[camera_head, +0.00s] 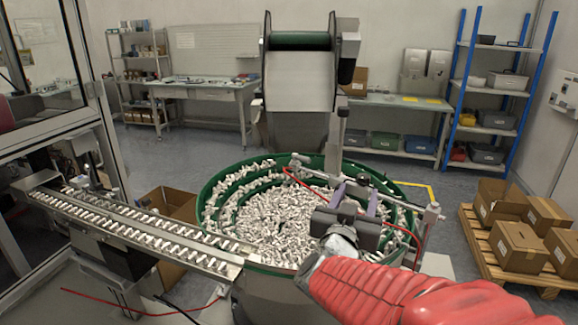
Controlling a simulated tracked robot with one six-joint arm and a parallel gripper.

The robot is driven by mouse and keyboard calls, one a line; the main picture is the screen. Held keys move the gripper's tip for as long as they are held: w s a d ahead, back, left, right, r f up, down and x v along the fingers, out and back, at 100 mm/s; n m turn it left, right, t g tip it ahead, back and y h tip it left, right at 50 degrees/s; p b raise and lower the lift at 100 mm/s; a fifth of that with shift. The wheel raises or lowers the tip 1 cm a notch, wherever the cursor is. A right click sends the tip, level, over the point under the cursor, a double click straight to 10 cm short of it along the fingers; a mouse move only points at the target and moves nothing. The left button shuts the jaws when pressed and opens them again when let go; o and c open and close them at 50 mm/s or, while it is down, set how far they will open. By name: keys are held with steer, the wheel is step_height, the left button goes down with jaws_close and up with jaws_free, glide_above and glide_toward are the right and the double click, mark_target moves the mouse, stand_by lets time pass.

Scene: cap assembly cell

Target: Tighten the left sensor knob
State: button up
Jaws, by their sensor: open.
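A metal sensor bar (400,200) runs across the green bowl feeder (212,186), rising over the small metallic parts. A small grey sensor fitting (297,160) sits at the bar's left end, with a red cable below it. A small dark piece (363,179) sits on the bar near my gripper; I cannot tell whether it is a knob. My gripper (355,190) is open over the bowl's right half, its purple-grey fingers pointing away from me toward the bar. It is right of the left fitting and apart from it. The left knob itself is too small to make out.
A linear track (140,228) full of parts leaves the bowl to the left. A tall hopper (300,80) stands behind the bowl. A clamp post (431,215) stands at the right rim, with a red cable beside it. Cardboard boxes (519,245) sit on a pallet at right.

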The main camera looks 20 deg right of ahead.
mark_target(365, 174)
steer(key=shift+x, duration=6.75)
steer(key=shift+c, duration=0.4)
steer(key=c, duration=1)
steer(key=shift+o, duration=0.2)
steer(key=shift+s+d+m+g+h, duration=0.15)
steer(key=shift+m+g+h, duration=0.55)
steer(key=shift+g, duration=0.1)
steer(key=o, duration=1)
steer(key=shift+o, duration=0.2)
steer(key=shift+s, duration=0.1)
